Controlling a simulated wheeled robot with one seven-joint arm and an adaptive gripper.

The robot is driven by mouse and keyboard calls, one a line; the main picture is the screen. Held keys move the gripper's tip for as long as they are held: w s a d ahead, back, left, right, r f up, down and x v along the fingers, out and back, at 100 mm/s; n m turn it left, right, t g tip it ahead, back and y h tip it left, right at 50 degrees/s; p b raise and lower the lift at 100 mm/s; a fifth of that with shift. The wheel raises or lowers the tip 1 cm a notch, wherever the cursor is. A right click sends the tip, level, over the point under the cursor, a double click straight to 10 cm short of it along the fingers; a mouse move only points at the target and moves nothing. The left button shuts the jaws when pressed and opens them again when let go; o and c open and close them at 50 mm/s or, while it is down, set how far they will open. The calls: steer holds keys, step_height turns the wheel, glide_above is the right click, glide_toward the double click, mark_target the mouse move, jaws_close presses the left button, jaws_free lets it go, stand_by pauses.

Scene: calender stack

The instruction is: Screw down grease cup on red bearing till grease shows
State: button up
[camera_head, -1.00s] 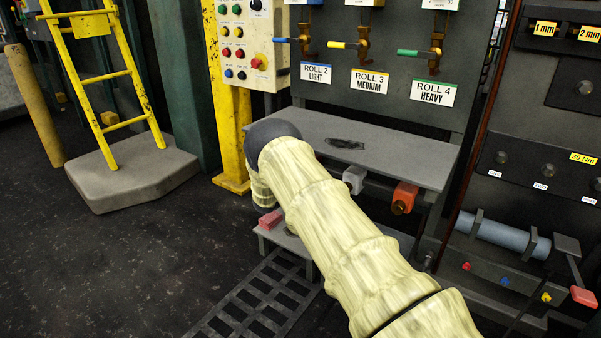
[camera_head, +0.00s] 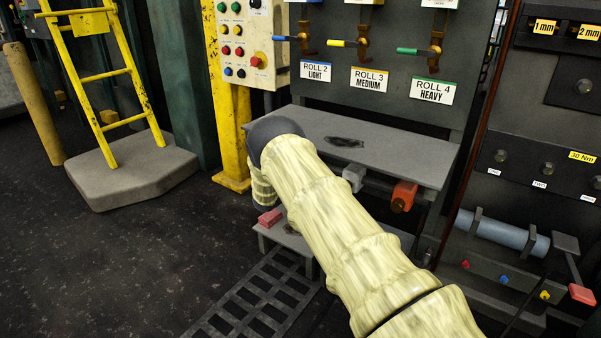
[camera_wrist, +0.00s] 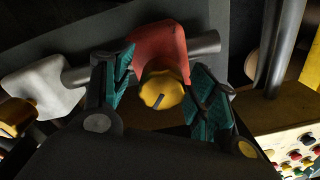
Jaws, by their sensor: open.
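The red bearing (camera_wrist: 158,48) sits on a grey shaft in the upper middle of the wrist view. Its grease cup, a yellow lobed knob (camera_wrist: 161,90) with a dark mark on its face, faces the camera below the red body. My gripper (camera_wrist: 162,72) is open, with one teal-padded finger on each side of the cup. Gaps show between the pads and the cup, so it is not gripped. No grease is clearly visible. In the head view my arm hides the gripper; a small red block (camera_head: 270,218) shows beside the arm, and I cannot tell whether it is this bearing.
A pale bearing (camera_wrist: 45,88) sits left of the red one on the shaft. A button panel (camera_wrist: 298,150) is at lower right. In the head view, a grey shelf (camera_head: 400,153) lies over an orange-red block (camera_head: 403,195). A floor grating (camera_head: 250,300) lies in front.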

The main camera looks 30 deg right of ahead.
steer(key=v, duration=1.2)
stand_by(0.4)
